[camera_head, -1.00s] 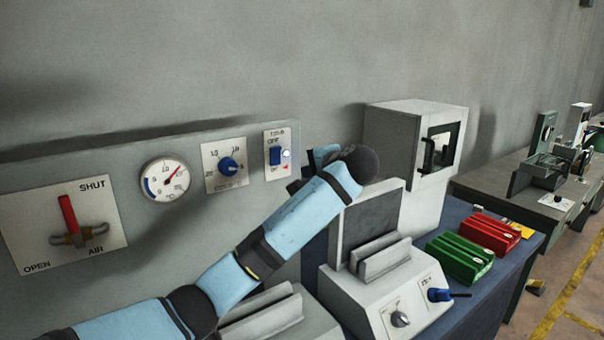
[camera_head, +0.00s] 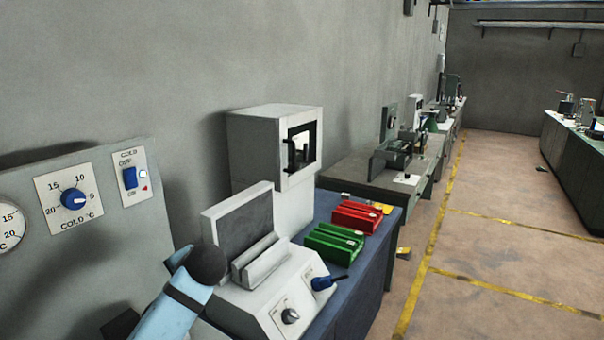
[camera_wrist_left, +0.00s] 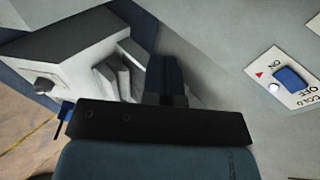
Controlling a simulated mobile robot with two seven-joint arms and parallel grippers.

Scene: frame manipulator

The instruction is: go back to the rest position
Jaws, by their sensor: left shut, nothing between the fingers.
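My left arm's light-blue wrist section shows at the bottom left of the head view, below the control panel (camera_head: 100,225). In the left wrist view my left gripper (camera_wrist_left: 166,78) is shut and empty, its dark fingers together. It is apart from the panel's blue cold switch (camera_wrist_left: 290,78), which lies to its right with a lit white lamp beside it. The switch also shows in the head view (camera_head: 130,178), right of the blue cold dial (camera_head: 75,199). My right gripper is in neither view.
A white machine with an upright grey plate (camera_head: 240,222) stands close beside my arm. Behind it is a white cabinet with a dark-framed window (camera_head: 262,150). Green (camera_head: 335,243) and red (camera_head: 357,216) blocks lie on the blue bench (camera_head: 365,275). Open floor (camera_head: 480,250) lies right.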

